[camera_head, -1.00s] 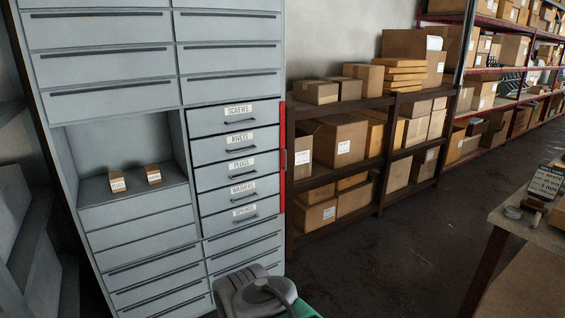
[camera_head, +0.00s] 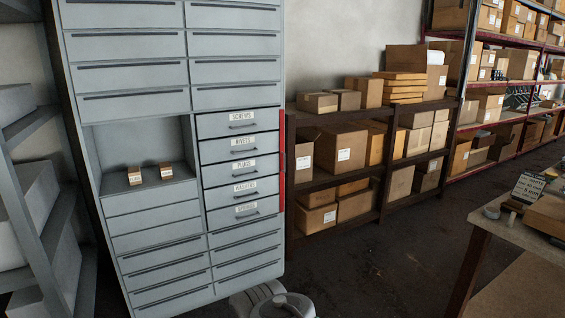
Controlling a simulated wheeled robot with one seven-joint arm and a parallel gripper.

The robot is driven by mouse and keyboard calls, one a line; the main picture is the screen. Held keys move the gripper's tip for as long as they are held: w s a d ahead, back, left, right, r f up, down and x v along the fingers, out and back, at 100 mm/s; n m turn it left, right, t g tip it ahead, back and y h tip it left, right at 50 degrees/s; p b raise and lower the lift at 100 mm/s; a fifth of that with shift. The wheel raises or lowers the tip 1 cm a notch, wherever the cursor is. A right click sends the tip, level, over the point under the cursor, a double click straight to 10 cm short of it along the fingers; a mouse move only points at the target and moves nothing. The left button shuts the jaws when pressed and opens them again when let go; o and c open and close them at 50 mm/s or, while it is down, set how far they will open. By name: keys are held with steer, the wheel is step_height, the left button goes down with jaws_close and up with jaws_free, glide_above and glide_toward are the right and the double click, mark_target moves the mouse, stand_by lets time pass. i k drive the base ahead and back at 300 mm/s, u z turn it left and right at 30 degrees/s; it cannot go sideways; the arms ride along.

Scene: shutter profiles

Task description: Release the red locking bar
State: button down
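The red locking bar (camera_head: 282,160) is a narrow upright strip at the right edge of the grey cabinet (camera_head: 158,265). It runs alongside the stack of labelled drawers, from the screws drawer (camera_head: 240,123) at the top down to the lowest labelled drawer (camera_head: 246,213). All the labelled drawers are closed. A grey rounded part of my own arm shows at the bottom edge, below the cabinet's right side. My gripper is not in view.
Two small boxes (camera_head: 150,174) sit in the cabinet's open niche. A dark shelf (camera_head: 378,200) with cartons stands right of the cabinet. A table (camera_head: 490,225) is at the far right. Dark floor between is clear.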

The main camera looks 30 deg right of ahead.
mark_target(138, 73)
steer(key=z, duration=0.5)
steer(key=i, duration=0.85)
steer(key=z, duration=0.6)
steer(key=i, duration=1.15)
steer(key=u, duration=0.45)
steer(key=i, duration=0.95)
steer(key=u, duration=1.25)
steer(key=i, duration=0.45)
steer(key=u, duration=0.3)
